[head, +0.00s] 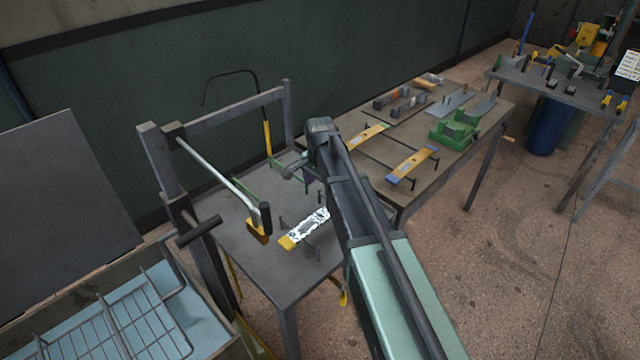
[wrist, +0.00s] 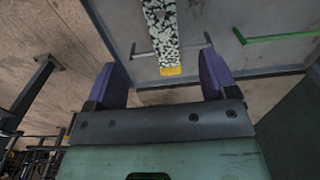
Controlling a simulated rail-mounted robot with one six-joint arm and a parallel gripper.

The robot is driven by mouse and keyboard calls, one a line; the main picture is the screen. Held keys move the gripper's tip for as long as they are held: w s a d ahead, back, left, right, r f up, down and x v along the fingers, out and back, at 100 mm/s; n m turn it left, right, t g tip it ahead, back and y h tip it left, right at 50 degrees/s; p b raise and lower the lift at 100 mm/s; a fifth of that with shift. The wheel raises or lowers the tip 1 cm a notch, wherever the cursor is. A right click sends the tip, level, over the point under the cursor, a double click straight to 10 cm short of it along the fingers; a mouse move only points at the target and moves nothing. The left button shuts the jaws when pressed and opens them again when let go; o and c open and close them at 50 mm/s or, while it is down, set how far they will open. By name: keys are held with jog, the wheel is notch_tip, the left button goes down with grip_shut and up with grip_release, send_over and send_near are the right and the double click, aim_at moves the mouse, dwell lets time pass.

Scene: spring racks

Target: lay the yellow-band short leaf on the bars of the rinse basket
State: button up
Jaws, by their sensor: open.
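A short leaf with a speckled black-and-white surface and a yellow end (head: 305,229) lies on dark supports on the near grey table. In the wrist view the speckled leaf (wrist: 160,25) shows its yellow end pointing toward my gripper (wrist: 160,66). My gripper is open, with its two purple fingers apart on either side of the leaf's line and nothing held. In the head view my gripper (head: 307,176) is partly hidden by my arm, above the table behind the leaf. The rinse basket (head: 120,318), a wire grid, sits in a light blue tank at the lower left.
A lever press with a silver handle (head: 215,165) and dark posts stands between the tank and the leaf. A green bar (wrist: 280,36) lies right of the leaf in the wrist view.

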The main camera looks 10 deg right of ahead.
jog(key=s+n, duration=1.1)
jog(key=s, duration=1.1)
jog(key=shift+s+a+n, duration=0.3)
jog(key=shift+n, duration=0.1)
jog(key=shift+o, duration=0.4)
jog(key=shift+w+r, duration=0.1)
jog(key=shift+w, duration=0.15)
